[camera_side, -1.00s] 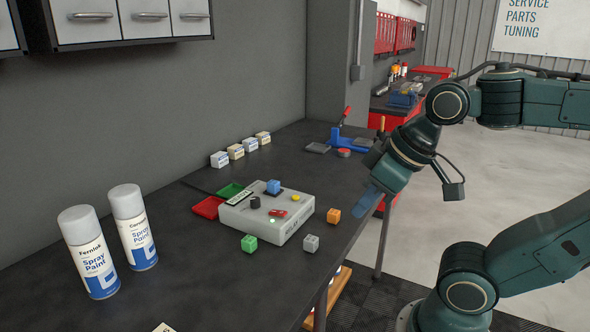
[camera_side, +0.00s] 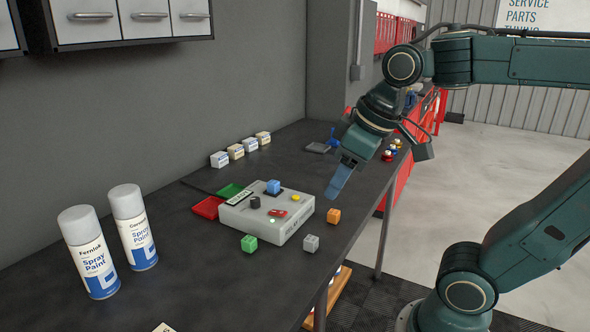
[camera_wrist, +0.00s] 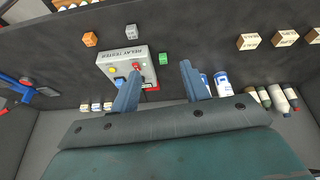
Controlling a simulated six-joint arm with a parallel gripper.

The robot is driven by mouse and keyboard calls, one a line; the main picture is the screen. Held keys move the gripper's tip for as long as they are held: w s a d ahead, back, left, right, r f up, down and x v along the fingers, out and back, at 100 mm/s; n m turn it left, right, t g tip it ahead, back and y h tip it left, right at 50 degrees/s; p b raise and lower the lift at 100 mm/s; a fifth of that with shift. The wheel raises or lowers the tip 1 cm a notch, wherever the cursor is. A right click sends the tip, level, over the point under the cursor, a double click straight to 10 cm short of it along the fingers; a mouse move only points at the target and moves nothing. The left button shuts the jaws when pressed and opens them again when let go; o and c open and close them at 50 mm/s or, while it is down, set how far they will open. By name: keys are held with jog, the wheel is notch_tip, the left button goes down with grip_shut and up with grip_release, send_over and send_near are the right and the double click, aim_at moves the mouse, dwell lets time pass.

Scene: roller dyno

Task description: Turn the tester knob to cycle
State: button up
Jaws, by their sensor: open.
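The relay tester (camera_side: 290,222) is a light grey box on the dark bench. A small black knob (camera_side: 255,202) stands on its top, beside a red switch (camera_side: 278,213), a yellow button (camera_side: 295,197) and a seated blue block (camera_side: 273,187). My gripper (camera_side: 334,194) is above the bench, to the right of the tester and apart from it. In the wrist view its fingers (camera_wrist: 160,88) are spread with nothing held between them. The tester (camera_wrist: 118,58) is partly covered by the left finger there, and I cannot make out the knob's setting.
Green (camera_side: 249,244), grey (camera_side: 311,243) and orange (camera_side: 333,216) cubes lie in front of and right of the tester. Two spray cans (camera_side: 88,255) stand left; several small boxes (camera_side: 235,152) line the back.

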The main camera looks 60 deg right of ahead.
jog(key=w+d+r+n+g, duration=0.1)
jog(key=w+d+r, duration=0.15)
jog(key=w, duration=0.45)
jog(key=n+g, duration=0.4)
send_over(255, 198)
notch_tip(255, 198, down, 5)
jog(key=shift+a, duration=0.1)
jog(key=shift+f, duration=0.1)
jog(key=shift+f, duration=6.8)
jog(key=shift+c, duration=0.3)
jog(key=c, duration=0.9)
